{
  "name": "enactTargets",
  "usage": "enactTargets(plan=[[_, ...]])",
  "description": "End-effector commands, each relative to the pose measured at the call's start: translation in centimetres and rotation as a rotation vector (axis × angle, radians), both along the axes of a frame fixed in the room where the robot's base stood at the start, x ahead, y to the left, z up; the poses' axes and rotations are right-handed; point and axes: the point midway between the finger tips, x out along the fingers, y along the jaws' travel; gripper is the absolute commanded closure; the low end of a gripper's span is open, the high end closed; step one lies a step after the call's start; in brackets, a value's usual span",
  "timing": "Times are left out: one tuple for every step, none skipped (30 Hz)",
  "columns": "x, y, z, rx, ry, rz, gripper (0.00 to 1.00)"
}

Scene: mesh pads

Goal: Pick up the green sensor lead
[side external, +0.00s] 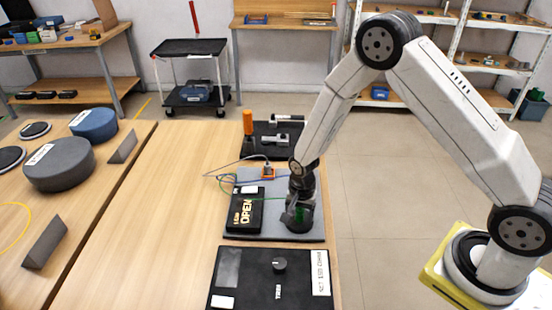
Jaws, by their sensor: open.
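My gripper points down over the right side of a grey pad (285,233). It is open, and its dark fingers partly hide what is between them. A blue lead and an orange block (268,172) lie behind the box.
A black panel with a knob (270,285) lies in front. A black tray (260,153) with metal parts and an orange-handled tool (248,123) stands behind. Round pads (60,165) sit on the left table. The wooden table (165,210) is clear left of the box.

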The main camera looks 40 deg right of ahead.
Motion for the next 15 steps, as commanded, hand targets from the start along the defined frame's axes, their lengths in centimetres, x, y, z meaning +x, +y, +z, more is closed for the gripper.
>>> enactTargets(plan=[[0.01, 0.0, 0.01, 0.0, 0.0, 0.0, 0.23], [0.01, 0.0, 0.01, 0.0, 0.0, 0.0, 0.23], [0.01, 0.0, 0.02, 0.0, 0.0, 0.0, 0.23], [0.01, 0.0, 0.02, 0.0, 0.0, 0.0, 0.23], [0.01, 0.0, 0.02, 0.0, 0.0, 0.0, 0.23], [0.01, 0.0, 0.03, 0.0, 0.0, 0.0, 0.23], [0.01, 0.0, 0.03, 0.0, 0.0, 0.0, 0.23], [0.01, 0.0, 0.03, 0.0, 0.0, 0.0, 0.23], [0.01, 0.0, 0.03, 0.0, 0.0, 0.0, 0.23], [0.01, 0.0, 0.03, 0.0, 0.0, 0.0, 0.23], [0.01, 0.0, 0.04, 0.0, 0.0, 0.0, 0.23], [0.01, 0.0, 0.04, 0.0, 0.0, 0.0, 0.3], [0.01, 0.0, 0.04, 0.0, 0.0, 0.0, 0.39], [0.01, 0.0, 0.04, 0.0, 0.0, 0.0, 0.49], [0.01, 0.0, 0.04, 0.0, 0.0, 0.0, 0.61]])
